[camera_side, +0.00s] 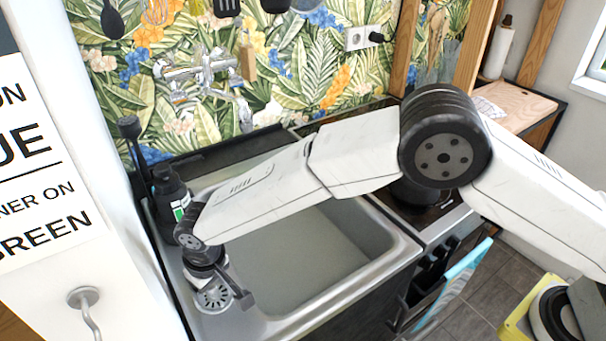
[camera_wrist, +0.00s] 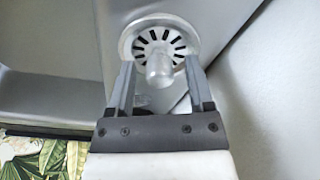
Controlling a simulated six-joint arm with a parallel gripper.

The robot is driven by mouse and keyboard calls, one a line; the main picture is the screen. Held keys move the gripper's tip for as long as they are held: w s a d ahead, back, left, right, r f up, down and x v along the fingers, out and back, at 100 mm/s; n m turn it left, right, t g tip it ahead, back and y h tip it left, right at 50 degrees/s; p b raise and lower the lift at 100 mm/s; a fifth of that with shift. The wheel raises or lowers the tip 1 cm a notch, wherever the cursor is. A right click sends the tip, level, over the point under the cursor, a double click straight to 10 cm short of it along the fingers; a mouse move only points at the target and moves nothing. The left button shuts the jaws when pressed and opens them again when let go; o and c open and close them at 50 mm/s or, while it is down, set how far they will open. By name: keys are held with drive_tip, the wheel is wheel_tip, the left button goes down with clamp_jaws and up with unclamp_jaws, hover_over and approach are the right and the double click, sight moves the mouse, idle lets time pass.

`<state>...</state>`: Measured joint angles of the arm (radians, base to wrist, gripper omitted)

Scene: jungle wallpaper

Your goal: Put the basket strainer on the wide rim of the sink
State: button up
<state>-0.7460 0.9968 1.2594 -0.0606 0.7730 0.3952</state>
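The basket strainer (camera_side: 213,298) is a round metal disc with dark slots. It appears to rest flat on the wide rim (camera_side: 174,265) of the sink, at the near left corner beside the basin. In the wrist view the strainer (camera_wrist: 153,36) shows with its knob (camera_wrist: 159,70) standing toward the camera. My gripper (camera_side: 232,296) is low over the strainer. In the wrist view my gripper (camera_wrist: 159,64) is open, its fingers on either side of the knob with gaps between. Part of the strainer is hidden by the gripper in the side view.
A dark bottle (camera_side: 169,190) and a brush (camera_side: 130,130) stand at the sink's left edge. The basin (camera_side: 300,255) looks empty. A tap (camera_side: 205,72) is on the wall behind. A stove (camera_side: 425,195) and a blue towel (camera_side: 455,280) are to the right.

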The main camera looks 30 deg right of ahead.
sight(220, 298)
drive_tip(key=shift+r, duration=0.1)
wheel_tip(220, 298, up, 12)
drive_tip(key=s, duration=0.1)
drive_tip(key=shift+s+d, duration=0.2)
drive_tip(key=shift+d, duration=0.1)
idle(0.5)
idle(0.5)
drive_tip(key=d+m, duration=0.2)
drive_tip(key=d, duration=2)
drive_tip(key=s+d+f+m+t, duration=0.1)
drive_tip(key=s+d+f+m, duration=0.1)
drive_tip(key=s+d, duration=1.2)
drive_tip(key=d, duration=0.2)
drive_tip(key=shift+d+f+h, duration=0.3)
